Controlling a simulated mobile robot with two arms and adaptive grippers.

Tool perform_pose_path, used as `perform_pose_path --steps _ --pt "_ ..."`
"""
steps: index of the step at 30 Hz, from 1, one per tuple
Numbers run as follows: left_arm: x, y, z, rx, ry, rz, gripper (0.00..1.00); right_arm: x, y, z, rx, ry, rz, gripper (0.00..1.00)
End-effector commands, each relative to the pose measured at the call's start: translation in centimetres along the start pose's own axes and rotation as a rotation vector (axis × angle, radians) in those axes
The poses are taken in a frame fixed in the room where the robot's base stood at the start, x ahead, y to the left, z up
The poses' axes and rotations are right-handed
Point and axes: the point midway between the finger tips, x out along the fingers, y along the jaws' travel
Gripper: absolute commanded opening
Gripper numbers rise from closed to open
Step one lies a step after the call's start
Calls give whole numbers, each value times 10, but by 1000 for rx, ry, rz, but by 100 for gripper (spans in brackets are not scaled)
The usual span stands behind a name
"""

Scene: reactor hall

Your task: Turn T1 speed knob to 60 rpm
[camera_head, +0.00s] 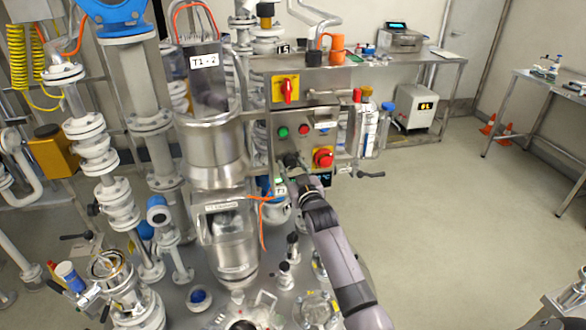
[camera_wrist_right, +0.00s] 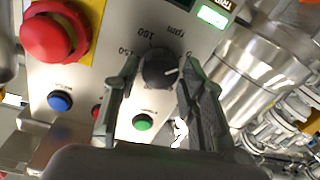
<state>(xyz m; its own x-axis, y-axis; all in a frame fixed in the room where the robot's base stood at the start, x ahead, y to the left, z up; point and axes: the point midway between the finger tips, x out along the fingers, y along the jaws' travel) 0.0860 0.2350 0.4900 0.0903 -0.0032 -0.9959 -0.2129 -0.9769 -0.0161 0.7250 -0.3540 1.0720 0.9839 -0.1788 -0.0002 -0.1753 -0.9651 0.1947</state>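The black speed knob (camera_wrist_right: 160,70) sits on the steel control panel (camera_wrist_right: 90,115) in the right wrist view. Its white pointer mark points to the right of that view. The printed scale around it shows "rpm", "100" and "150"; part of the scale is covered. My right gripper (camera_wrist_right: 158,72) has one finger on each side of the knob, with a narrow gap visible at the tips. In the head view my right gripper (camera_head: 291,165) is at the lower part of the panel and mostly hides the knob. My left gripper is not in view.
A red emergency stop (camera_wrist_right: 55,32), a blue button (camera_wrist_right: 60,101) and a green button (camera_wrist_right: 143,122) are close to the fingers. The T1 vessel (camera_head: 208,125) stands left of the panel.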

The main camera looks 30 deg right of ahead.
Motion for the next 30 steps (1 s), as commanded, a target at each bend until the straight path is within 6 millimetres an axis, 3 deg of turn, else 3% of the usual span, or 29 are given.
perform_pose_path --steps 14,23,30 --pt "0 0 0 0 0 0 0 0 0 0 0 0 0 5" --pt "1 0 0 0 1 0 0 0 0 0 39 3 0 5" --pt "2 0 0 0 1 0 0 0 -1 1 177 13 3 5"
